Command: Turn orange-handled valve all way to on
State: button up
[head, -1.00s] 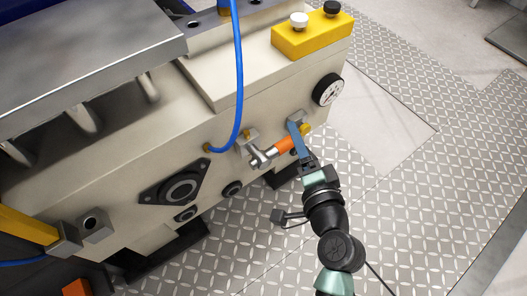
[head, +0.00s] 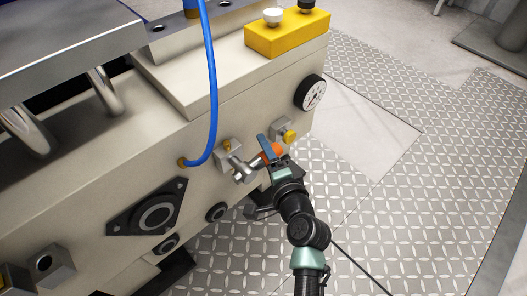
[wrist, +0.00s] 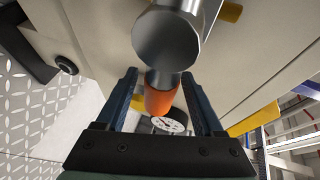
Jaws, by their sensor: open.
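The valve's grey body (head: 229,152) is on the side of the cream machine. Its metal lever (head: 241,172) points to the right and ends in an orange handle (head: 272,151). My gripper (head: 268,148) is at the handle and hides part of it. In the wrist view my gripper (wrist: 160,80) is open, with a blue finger on each side of the orange handle (wrist: 160,97). Gaps show between the handle and both fingers. The round metal lever end (wrist: 167,38) is close to the camera and hides the valve body there.
A second fitting with a yellow knob (head: 290,136) and a pressure gauge (head: 311,93) are to the right on the machine. A blue hose (head: 213,90) hangs to the left of the valve. The tread-plate floor (head: 370,220) at right is clear.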

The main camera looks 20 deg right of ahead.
jog(key=shift+x, duration=1.15)
grip_shut()
dwell(0.6)
